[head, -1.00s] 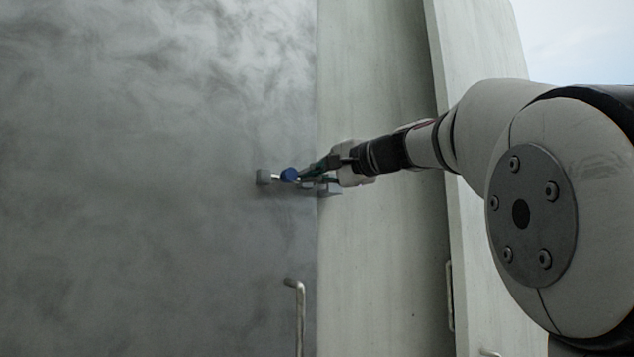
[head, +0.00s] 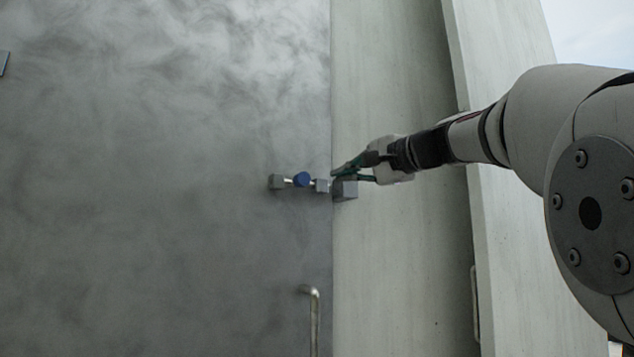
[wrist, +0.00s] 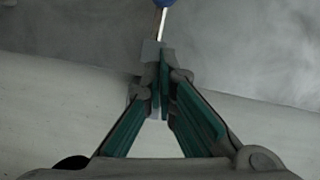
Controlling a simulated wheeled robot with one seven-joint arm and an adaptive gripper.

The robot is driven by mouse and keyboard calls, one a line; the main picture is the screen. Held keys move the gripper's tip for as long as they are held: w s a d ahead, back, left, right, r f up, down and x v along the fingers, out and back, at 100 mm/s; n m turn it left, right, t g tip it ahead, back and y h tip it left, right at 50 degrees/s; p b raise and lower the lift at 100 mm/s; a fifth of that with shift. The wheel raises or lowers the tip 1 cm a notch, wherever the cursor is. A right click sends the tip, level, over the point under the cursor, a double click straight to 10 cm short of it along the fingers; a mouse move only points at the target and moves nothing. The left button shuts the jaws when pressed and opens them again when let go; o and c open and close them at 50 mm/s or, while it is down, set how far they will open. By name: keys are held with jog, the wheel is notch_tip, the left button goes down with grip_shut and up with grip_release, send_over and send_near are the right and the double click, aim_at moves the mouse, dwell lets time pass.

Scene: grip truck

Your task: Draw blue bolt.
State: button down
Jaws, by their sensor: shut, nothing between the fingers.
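The blue bolt knob (head: 302,179) sits on a thin metal rod between two small grey blocks, the left block (head: 276,182) and the right block (head: 321,185), on the dark door. A separate grey block (head: 345,190) is on the pale panel right of the seam. My gripper (head: 334,175) is right of the knob, apart from it, with its fingers together over the seam. In the wrist view the green-padded fingers (wrist: 162,72) meet at their tips with nothing held; the knob (wrist: 165,3) is cut by the top edge, beyond a grey block and the rod.
The dark door (head: 170,250) fills the left, with a metal handle (head: 315,318) below the bolt. The pale panel (head: 395,260) is to the right, and another pale panel (head: 520,260) stands beyond it with a handle at its edge.

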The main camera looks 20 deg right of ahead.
jog(key=b+v, duration=0.1)
jog(key=v, duration=0.6)
jog(key=shift+s+d, duration=0.3)
jog(key=shift+d, duration=0.15)
jog(key=shift+f, duration=0.1)
jog(key=s+a+f+n+g, duration=0.25)
jog(key=a+f, duration=0.35)
jog(key=f, duration=0.5)
jog(key=s+a+f+n+g, duration=0.2)
jog(key=a+f+g, duration=0.2)
jog(key=a+f, duration=0.5)
jog(key=s+f+n+g+h, duration=0.1)
jog(key=s+f+n, duration=0.1)
jog(key=s+f, duration=0.3)
jog(key=s+a+f+n+g+h, duration=0.1)
jog(key=s+f, duration=0.4)
jog(key=f, duration=0.7)
jog(key=s+f+n+g+h, duration=0.2)
jog(key=s+f+n, duration=0.2)
jog(key=f, duration=0.4)
jog(key=shift+s+a+f+n+g+h, duration=0.35)
jog(key=shift+s+a+f+n+h, duration=0.05)
jog(key=shift+n, duration=0.15)
